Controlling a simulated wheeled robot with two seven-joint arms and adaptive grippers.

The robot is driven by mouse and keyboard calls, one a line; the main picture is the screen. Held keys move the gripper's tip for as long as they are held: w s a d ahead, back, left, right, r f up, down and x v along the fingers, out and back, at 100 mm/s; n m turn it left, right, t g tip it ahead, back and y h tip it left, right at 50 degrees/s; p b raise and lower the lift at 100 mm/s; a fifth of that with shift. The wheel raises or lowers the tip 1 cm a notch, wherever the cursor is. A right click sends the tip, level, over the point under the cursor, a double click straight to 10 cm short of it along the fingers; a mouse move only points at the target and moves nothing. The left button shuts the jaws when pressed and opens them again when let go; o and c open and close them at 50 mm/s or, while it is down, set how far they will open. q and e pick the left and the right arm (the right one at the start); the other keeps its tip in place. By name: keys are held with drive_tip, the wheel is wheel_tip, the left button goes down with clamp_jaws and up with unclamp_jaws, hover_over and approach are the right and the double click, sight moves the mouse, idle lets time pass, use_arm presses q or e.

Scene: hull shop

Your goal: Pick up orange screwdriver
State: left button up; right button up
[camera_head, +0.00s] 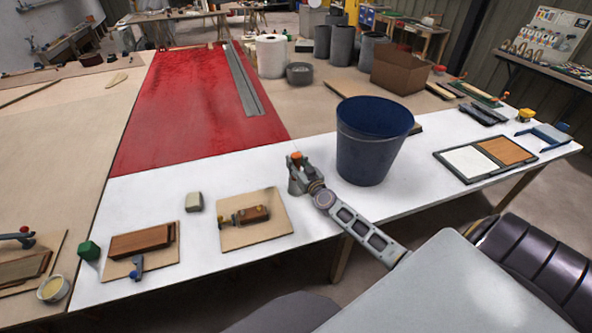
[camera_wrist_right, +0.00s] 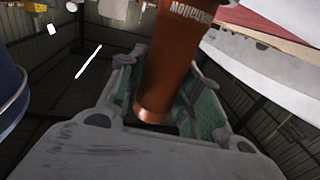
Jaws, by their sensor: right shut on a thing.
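The orange screwdriver (camera_wrist_right: 178,60) shows in the right wrist view as an orange handle with white lettering, between the green-padded fingers of my right gripper (camera_wrist_right: 165,95). In the head view only a small orange bit of the screwdriver (camera_head: 296,156) shows at the fingertips. My right gripper (camera_head: 297,172) is shut on it, over the white table just left of the blue bucket. The rest of the screwdriver is hidden, and I cannot tell how high it is off the table. My left gripper is not in view.
The blue bucket (camera_head: 365,150) stands close to the right of my gripper. Left of it are a board with a wooden tool (camera_head: 240,235) and a grey block (camera_head: 194,202). A black tray (camera_head: 470,175) lies right. The white table (camera_head: 230,170) is bare behind the board.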

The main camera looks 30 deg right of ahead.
drive_tip(key=shift+r, duration=0.25)
drive_tip(key=shift+r+p, duration=4.6)
drive_tip(key=shift+r, duration=0.25)
